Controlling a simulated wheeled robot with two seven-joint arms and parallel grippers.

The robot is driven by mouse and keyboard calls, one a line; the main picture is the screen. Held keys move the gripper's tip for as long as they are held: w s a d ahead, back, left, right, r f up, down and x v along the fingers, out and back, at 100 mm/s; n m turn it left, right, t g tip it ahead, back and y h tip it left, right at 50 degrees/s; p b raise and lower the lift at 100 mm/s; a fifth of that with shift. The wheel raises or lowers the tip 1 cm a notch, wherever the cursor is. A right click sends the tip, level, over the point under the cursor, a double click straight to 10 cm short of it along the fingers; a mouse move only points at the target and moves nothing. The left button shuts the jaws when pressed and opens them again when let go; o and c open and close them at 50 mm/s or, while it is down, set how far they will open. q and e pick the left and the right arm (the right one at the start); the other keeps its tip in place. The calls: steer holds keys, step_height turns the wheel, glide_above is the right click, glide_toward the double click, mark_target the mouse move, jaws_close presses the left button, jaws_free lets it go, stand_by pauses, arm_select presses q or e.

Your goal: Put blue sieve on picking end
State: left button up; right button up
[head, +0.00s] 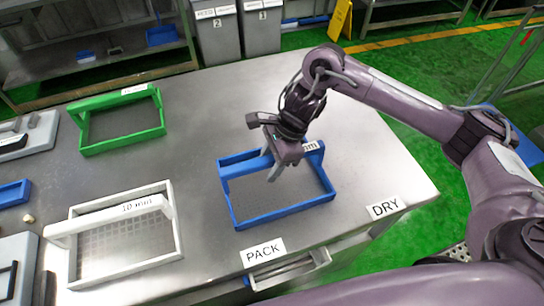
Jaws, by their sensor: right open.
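The blue sieve (286,210) is a rectangular blue frame with a raised handle bar and a grey mesh floor. I cannot tell whether the fingers touch the handle. My left gripper is not in view.
A green sieve (155,134) lies at the back left and a white sieve (178,240) at the front left. A small blue tray (14,193) and grey machines (18,262) stand at the left edge. Bare table lies between the sieves. Grey bins (217,35) stand behind on the green floor.

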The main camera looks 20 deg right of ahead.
steer(key=v, duration=1.2)
stand_by(0.3)
